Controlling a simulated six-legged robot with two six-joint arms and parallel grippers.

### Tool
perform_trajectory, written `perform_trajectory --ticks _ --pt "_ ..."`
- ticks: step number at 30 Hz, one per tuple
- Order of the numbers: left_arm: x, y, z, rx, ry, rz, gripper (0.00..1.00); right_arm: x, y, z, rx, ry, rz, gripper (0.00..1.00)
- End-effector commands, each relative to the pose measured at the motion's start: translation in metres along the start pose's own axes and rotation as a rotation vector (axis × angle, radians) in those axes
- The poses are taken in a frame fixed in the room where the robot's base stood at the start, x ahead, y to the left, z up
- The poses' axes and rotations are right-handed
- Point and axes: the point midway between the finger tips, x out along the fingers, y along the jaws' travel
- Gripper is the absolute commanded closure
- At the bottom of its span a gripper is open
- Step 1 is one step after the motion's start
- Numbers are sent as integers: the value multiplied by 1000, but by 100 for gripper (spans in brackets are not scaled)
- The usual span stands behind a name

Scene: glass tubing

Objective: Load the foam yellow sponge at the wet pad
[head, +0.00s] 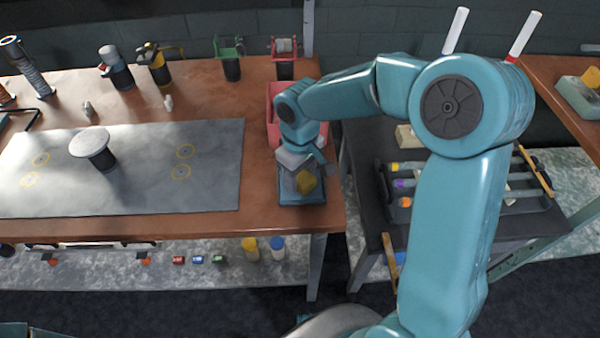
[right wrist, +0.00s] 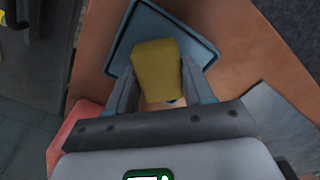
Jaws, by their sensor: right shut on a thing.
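The yellow foam sponge (head: 306,183) is between the fingers of my right gripper (head: 303,176), near the front right corner of the brown bench. The right wrist view shows my right gripper (right wrist: 160,82) shut on the sponge (right wrist: 155,68), one finger on each side. Below the sponge is a shallow blue square tray (right wrist: 204,50) with a raised rim, which looks like the wet pad. The tray also shows in the head view (head: 303,201). I cannot tell whether the sponge touches it. My left gripper is not in view.
A pink bin (head: 274,104) stands behind the tray. A grey mat (head: 215,145) with a round-topped stand (head: 92,143) lies to the left. A dark rack (head: 480,220) with tubes is on the right. Another yellow block (head: 592,77) sits at the far right.

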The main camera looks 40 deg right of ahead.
Motion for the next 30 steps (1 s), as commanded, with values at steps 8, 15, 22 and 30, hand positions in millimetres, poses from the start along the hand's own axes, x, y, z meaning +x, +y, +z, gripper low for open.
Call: perform_trajectory --ticks 8,15,22,30 --pt "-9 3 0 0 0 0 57 -10 0 1 -1 -4 -1 73" --pt "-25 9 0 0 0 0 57 -33 0 0 0 -3 -1 73" --pt "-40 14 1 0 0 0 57 -53 0 0 0 -1 0 73" --pt "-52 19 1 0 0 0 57 -71 0 0 0 -2 -1 73"
